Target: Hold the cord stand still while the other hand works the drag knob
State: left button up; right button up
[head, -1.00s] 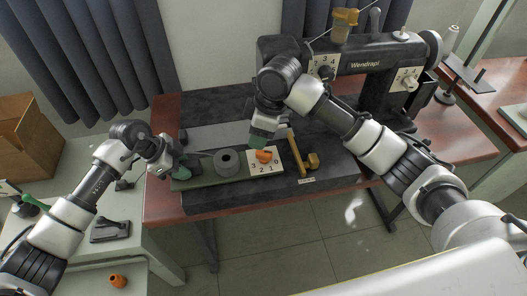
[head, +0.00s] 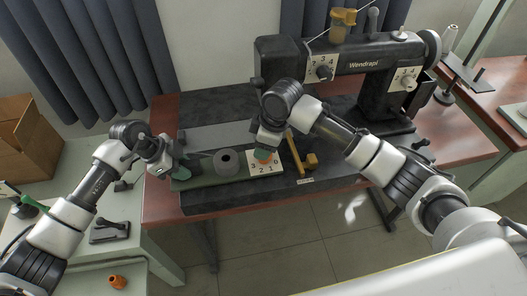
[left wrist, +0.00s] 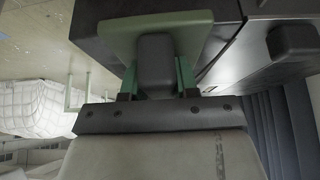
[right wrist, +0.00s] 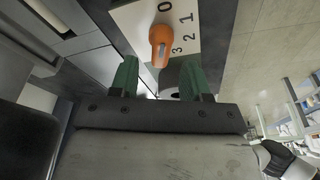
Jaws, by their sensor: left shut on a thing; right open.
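The cord stand is a green base (head: 205,181) on the dark table mat, with a grey ring-shaped spool (head: 226,161) and a white numbered plate (head: 274,168) at its right end. The orange drag knob (head: 263,157) on the plate is partly hidden by my right gripper (head: 265,147). In the right wrist view the knob (right wrist: 160,42) lies just ahead of the open green fingers (right wrist: 160,75), roughly in line with their gap. My left gripper (head: 172,168) is at the stand's left end, shut on a dark block (left wrist: 156,60) on the base.
A black sewing machine (head: 370,62) stands behind to the right. A brass-coloured piece (head: 311,160) lies just right of the plate. The table's red-brown front edge (head: 160,205) is close in front. Another orange knob (head: 117,282) lies on the lower shelf at left.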

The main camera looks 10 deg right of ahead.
jog(key=shift+d+x, duration=0.15)
jog(key=shift+x, duration=0.5)
jog(key=shift+d+x, duration=0.15)
jog(key=shift+x, duration=0.45)
jog(key=shift+s+f, duration=0.1)
grip_shut()
jog(key=m+t, duration=0.1)
jog(key=m, duration=0.3)
jog(key=shift+s+a+h, duration=0.1)
jog(key=shift+h, duration=0.2)
jog(key=m+h, duration=0.1)
jog(key=m, duration=0.5)
jog(key=shift+t, duration=0.3)
jog(key=shift+o, duration=1.6)
grip_release()
